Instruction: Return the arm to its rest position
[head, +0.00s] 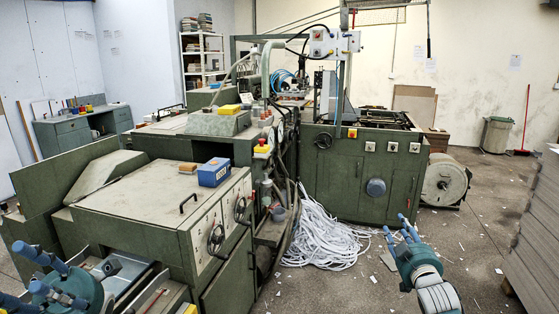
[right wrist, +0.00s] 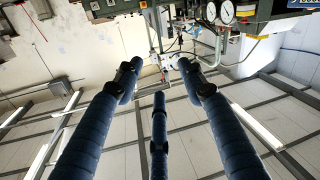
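My right gripper (head: 401,228) is in the lower right of the head view, over the littered floor with its blue fingers pointing up and away. In the right wrist view its three fingers (right wrist: 158,85) are spread apart with nothing between them, so it is open and empty. My left gripper (head: 32,268) is at the lower left corner of the head view, beside the front of the green machine. Its blue fingers look spread and hold nothing visible; part of it is cut off by the picture edge.
A large green machine (head: 155,205) fills the left and middle, with a blue box (head: 214,172) on top. White paper strips (head: 325,235) lie heaped on the floor. Stacked grey board (head: 535,225) stands at the right edge. Floor between the strips and stack is mostly free, with scraps.

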